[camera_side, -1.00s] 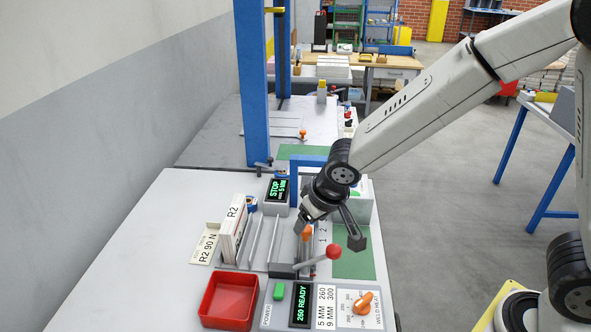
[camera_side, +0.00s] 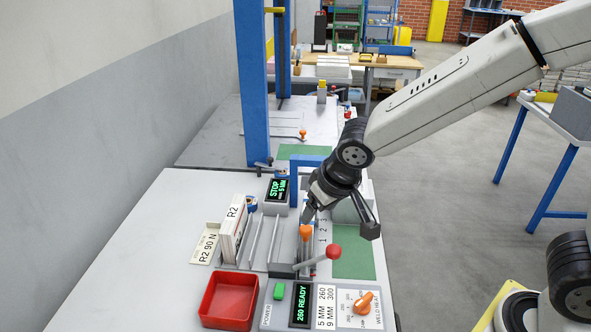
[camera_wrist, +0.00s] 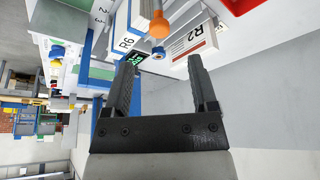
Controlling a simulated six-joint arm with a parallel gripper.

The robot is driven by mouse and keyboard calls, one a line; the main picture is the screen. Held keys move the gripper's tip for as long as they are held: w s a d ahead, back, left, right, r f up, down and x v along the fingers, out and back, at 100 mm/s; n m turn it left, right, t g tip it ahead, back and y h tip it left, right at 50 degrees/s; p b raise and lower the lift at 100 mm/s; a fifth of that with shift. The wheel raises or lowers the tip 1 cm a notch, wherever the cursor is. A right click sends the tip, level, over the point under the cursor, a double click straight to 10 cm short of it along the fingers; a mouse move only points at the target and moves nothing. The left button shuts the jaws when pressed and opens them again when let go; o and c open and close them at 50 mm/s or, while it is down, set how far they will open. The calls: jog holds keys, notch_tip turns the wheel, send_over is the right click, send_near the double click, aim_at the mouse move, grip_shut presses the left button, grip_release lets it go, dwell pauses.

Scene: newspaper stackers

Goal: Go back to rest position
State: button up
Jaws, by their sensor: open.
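My gripper (camera_side: 340,215) is open and empty. In the side view it is above the right part of the bench fixture, just behind the orange-tipped lever (camera_side: 305,232) and the red-knobbed lever (camera_side: 333,252). In the wrist view my gripper (camera_wrist: 162,75) shows two dark fingers spread apart with nothing between them. The orange knob (camera_wrist: 159,25) shows beyond the fingertips there. The R2 stack (camera_side: 233,228) stands upright at the left of the fixture, and also shows in the wrist view (camera_wrist: 196,42). Part of the fixture is hidden behind my gripper.
A red tray (camera_side: 229,300) sits at the bench front, beside a control panel with an orange dial (camera_side: 362,303). A small STOP display (camera_side: 277,190) and a blue post (camera_side: 252,85) stand behind the fixture. The bench's left side is clear.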

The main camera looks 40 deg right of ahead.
jog(key=s+d+f+g, duration=0.1)
jog(key=s+d+f, duration=0.4)
jog(key=s+d, duration=0.4)
jog(key=shift+s+d+f+g, duration=0.35)
jog(key=shift+d+f+g, duration=0.05)
jog(key=shift+d, duration=0.55)
